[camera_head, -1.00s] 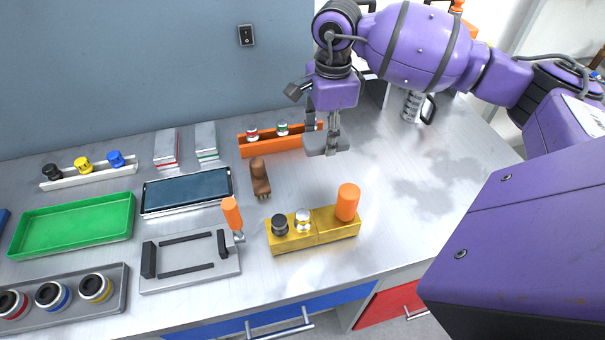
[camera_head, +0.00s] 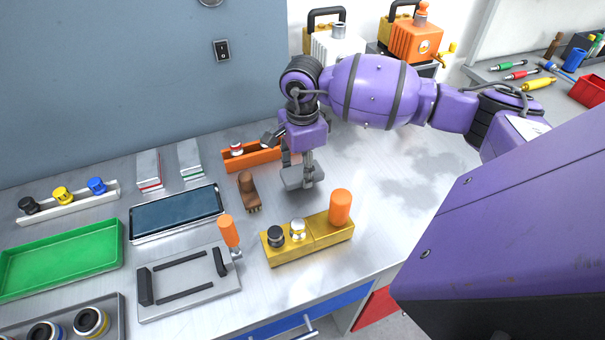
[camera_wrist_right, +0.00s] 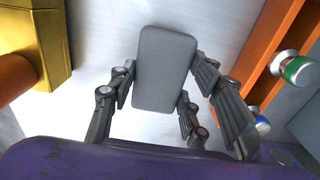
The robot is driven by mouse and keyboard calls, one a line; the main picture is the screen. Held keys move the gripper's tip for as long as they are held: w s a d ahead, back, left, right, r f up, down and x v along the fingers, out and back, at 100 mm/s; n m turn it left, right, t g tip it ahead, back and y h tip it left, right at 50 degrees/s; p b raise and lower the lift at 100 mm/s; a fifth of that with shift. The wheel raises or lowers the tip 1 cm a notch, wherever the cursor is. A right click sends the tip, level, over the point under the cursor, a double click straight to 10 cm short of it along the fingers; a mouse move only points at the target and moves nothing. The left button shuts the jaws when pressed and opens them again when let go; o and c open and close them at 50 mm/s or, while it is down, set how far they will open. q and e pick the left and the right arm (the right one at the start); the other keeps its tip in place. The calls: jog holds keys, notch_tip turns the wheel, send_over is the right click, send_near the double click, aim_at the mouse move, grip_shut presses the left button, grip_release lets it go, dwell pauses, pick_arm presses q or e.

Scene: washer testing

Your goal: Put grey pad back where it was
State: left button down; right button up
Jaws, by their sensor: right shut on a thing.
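The grey pad (camera_head: 299,178) is a rounded flat block held in my right gripper (camera_head: 308,168), over the table behind the yellow block. In the right wrist view the pad (camera_wrist_right: 165,68) sits between the fingers of my right gripper (camera_wrist_right: 160,85), which touch its two sides. The pad appears a little above the metal tabletop; the exact gap cannot be told. My left gripper is not in view.
An orange rack (camera_head: 251,158) with capped items stands just behind and left of the pad. A brown brush (camera_head: 248,190) lies to the left. A yellow block (camera_head: 306,240) with an orange cylinder (camera_head: 340,207) is in front. The tabletop to the right is clear.

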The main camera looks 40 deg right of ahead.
aim_at(302, 171)
jog(key=shift+f, duration=1.15)
jog(key=shift+f, duration=0.2)
jog(key=o, duration=1.1)
jog(key=shift+r, duration=0.1)
notch_tip(302, 171, up, 12)
jog(key=shift+r, duration=0.15)
jog(key=shift+s, duration=0.1)
